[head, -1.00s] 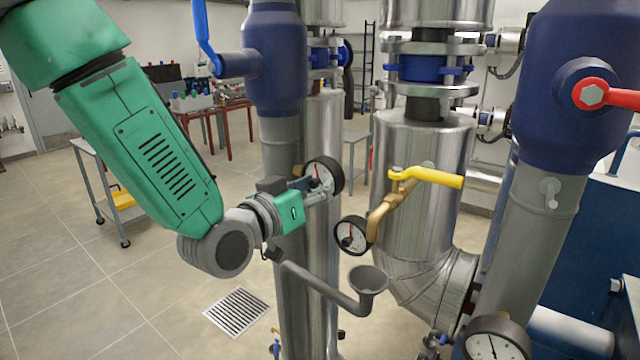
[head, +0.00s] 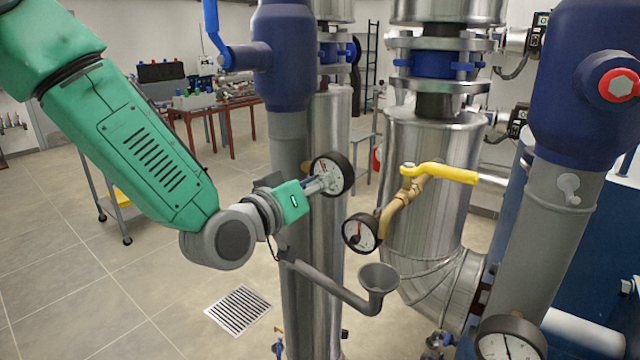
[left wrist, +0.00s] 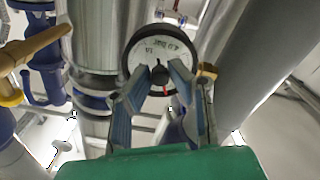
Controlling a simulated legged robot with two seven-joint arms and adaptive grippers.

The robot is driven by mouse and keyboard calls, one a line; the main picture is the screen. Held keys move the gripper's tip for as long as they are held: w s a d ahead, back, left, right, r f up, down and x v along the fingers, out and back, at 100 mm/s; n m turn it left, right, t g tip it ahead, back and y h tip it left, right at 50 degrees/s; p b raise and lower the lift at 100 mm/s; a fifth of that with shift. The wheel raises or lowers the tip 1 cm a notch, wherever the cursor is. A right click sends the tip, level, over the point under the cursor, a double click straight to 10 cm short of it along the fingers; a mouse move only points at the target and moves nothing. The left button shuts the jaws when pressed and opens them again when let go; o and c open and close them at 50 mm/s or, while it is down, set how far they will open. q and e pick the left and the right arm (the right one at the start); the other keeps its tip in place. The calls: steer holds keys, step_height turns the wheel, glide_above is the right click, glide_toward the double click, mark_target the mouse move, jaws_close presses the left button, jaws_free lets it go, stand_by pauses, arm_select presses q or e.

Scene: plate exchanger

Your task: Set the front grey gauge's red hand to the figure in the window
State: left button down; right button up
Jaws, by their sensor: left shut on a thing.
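The gauge at my left gripper has a black rim and white face (head: 337,166) and sits by the grey pipe. In the left wrist view its face (left wrist: 140,55) appears turned over, with printed figures near its far edge that I cannot read surely. My right gripper is out of view.
A second gauge (head: 360,233) hangs by the yellow-handled brass valve (head: 440,173) to the right. A third gauge (head: 508,343) is at the lower right. A grey funnel pipe (head: 378,278) runs below my gripper. Steel and blue pipes stand close behind.

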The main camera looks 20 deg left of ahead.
arm_select(q)
steer(key=c, duration=1.5)
jaws_free()
steer(key=shift+a, duration=0.1)
steer(key=v, duration=0.7)
steer(key=shift+s+a+f, duration=0.1)
steer(key=shift+s, duration=0.05)
